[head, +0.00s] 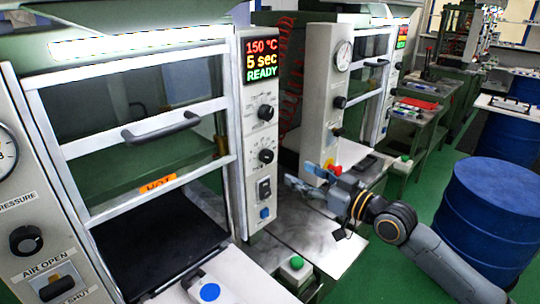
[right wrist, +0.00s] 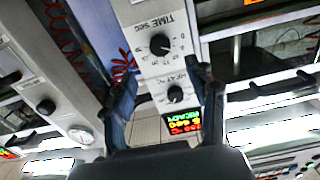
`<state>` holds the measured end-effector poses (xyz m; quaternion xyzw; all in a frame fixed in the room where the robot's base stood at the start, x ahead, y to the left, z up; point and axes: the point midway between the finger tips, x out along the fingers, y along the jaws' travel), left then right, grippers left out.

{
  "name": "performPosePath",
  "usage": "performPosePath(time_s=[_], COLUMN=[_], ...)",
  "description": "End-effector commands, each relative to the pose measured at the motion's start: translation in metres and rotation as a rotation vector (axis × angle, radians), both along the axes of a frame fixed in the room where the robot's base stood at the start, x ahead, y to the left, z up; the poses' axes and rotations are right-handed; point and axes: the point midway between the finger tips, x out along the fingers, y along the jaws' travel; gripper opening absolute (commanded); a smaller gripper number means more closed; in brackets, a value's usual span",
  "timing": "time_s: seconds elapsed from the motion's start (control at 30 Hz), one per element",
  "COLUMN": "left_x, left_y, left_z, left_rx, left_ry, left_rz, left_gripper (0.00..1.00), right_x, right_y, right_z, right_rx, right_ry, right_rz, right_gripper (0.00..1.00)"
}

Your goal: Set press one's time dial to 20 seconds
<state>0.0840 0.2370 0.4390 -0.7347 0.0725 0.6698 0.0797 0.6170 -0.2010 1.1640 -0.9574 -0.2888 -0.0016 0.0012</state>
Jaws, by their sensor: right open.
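Press one is the near press, with a display (head: 262,60) reading 150 °C, 5 sec, READY. On its panel, the time dial (head: 266,155) is the lower black knob and the temperature dial (head: 265,112) is above it. My right gripper (head: 304,179) is open and empty, to the right of the panel and apart from it. The right wrist view is upside down. There the time dial (right wrist: 160,44) sits beyond the open fingers (right wrist: 164,76), under its TIME SEC label. Its pointer is too small to read surely. My left gripper is not in view.
A switch (head: 264,188) and blue button (head: 264,213) lie below the dials. A second press (head: 318,105) stands behind, with a gauge (head: 343,56). A green-button box (head: 296,264) is below. A blue barrel (head: 490,215) stands at the right on green floor.

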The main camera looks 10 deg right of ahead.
Motion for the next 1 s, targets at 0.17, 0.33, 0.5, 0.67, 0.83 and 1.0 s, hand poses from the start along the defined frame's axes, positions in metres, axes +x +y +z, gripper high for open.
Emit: performPosePath(time_s=[0.17, 0.33, 0.5, 0.67, 0.83, 1.0], left_x=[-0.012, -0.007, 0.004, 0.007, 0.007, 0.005], left_y=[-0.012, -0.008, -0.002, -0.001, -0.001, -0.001], left_z=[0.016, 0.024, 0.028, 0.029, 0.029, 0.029], left_rx=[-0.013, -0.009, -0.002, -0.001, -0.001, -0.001], left_ry=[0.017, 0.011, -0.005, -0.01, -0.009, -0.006], left_rz=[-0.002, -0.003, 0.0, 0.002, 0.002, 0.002], left_gripper=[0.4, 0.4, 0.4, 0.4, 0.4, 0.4], right_x=[0.035, 0.062, 0.079, 0.086, 0.087, 0.087], right_y=[0.023, 0.041, 0.052, 0.057, 0.058, 0.058], right_z=[0.005, 0.004, 0.002, 0.001, 0.0, 0.0], right_rx=[0.004, 0.002, 0.0, -0.002, -0.003, -0.001], right_ry=[0.001, 0.0, 0.001, 0.0, 0.001, 0.0], right_rz=[-0.001, 0.0, -0.001, -0.001, -0.001, -0.001], right_gripper=[0.58, 0.58, 0.58, 0.58, 0.58, 0.46])
